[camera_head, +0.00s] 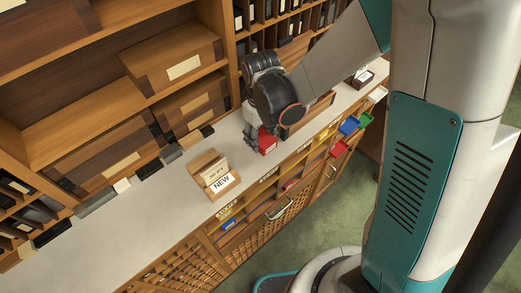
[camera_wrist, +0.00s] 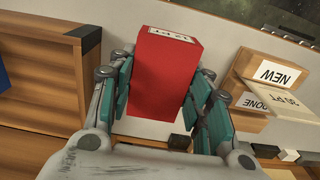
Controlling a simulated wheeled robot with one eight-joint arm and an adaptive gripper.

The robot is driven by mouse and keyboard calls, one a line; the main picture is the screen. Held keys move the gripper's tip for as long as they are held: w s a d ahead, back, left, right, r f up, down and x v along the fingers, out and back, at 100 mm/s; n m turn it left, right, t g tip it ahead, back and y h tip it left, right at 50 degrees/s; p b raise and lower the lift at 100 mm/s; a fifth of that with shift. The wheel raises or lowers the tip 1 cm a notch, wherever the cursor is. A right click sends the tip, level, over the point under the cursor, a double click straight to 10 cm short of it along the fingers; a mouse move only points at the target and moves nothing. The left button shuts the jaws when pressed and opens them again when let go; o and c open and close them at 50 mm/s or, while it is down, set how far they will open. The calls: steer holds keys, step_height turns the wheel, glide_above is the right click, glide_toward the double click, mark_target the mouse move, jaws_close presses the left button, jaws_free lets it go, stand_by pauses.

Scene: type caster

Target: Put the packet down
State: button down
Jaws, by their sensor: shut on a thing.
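The red packet (camera_wrist: 165,75) stands between the two fingers of my gripper (camera_wrist: 163,110) in the wrist view. It has a small white label on its top end. My gripper is shut on it. In the head view the red packet (camera_head: 266,143) hangs below my gripper (camera_head: 256,133), close over or on the pale counter (camera_head: 180,205). I cannot tell whether its underside touches the counter.
A wooden holder (camera_head: 211,172) with a "NEW" card stands on the counter, left of the packet. A wooden tray (camera_head: 308,114) lies right of it. Small coloured bins (camera_head: 349,125) stick out at the front edge. Shelves with wooden boxes (camera_head: 172,55) rise behind. The counter between holder and packet is clear.

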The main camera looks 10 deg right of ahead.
steer(key=shift+s+f+b, duration=0.1)
steer(key=shift+f+b, duration=0.2)
steer(key=shift+f, duration=0.5)
step_height(320, 180, down, 4)
steer(key=shift+r+b, duration=0.1)
steer(key=shift+b, duration=1)
steer(key=shift+r, duration=0.1)
steer(key=c, duration=0.8)
jaws_free()
